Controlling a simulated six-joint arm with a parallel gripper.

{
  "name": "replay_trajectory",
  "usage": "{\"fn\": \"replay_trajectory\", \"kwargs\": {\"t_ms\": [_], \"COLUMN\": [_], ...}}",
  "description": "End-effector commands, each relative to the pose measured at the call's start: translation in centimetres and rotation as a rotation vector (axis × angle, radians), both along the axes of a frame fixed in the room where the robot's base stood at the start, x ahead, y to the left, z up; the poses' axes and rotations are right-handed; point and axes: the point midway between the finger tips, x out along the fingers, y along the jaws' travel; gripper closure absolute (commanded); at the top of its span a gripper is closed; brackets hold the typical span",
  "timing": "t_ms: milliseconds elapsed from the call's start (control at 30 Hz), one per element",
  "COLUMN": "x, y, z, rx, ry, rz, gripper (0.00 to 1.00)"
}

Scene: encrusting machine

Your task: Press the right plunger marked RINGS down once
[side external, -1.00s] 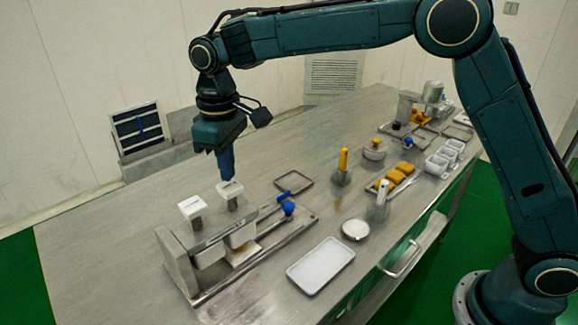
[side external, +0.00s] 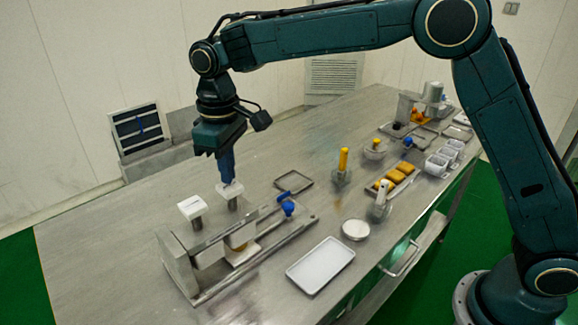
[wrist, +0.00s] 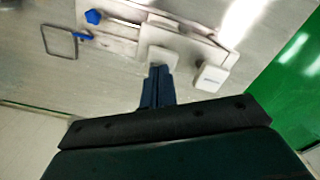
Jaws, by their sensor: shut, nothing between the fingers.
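The machine (side external: 178,265) stands at the near left of the table, with two white-capped plungers on top. The right plunger (side external: 233,190) is the one under my gripper (side external: 228,181). The left plunger (side external: 192,208) stands free beside it. My gripper is shut and empty, pointing down, with its fingertips at the right plunger's cap and apparently touching it. In the wrist view, my fingers (wrist: 158,70) reach the near edge of that cap (wrist: 162,56), and the other cap (wrist: 211,78) lies to the right. The lettering on the caps is too small to read.
A white tray (side external: 321,265) and a round dish (side external: 355,230) lie to the right. Yellow-handled and white-handled tools, moulds and cups stand farther right.

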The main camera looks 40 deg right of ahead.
Motion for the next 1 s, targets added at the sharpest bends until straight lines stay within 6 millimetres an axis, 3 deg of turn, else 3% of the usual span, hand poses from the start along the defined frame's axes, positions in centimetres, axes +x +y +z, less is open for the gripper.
{"fn": "replay_trajectory", "kwargs": {"t_ms": [1000], "x": [-0.1], "y": [0.0], "z": [-2.6], "rx": [-0.001], "ry": [0.003], "rz": [0.000], "gripper": [1.00]}}
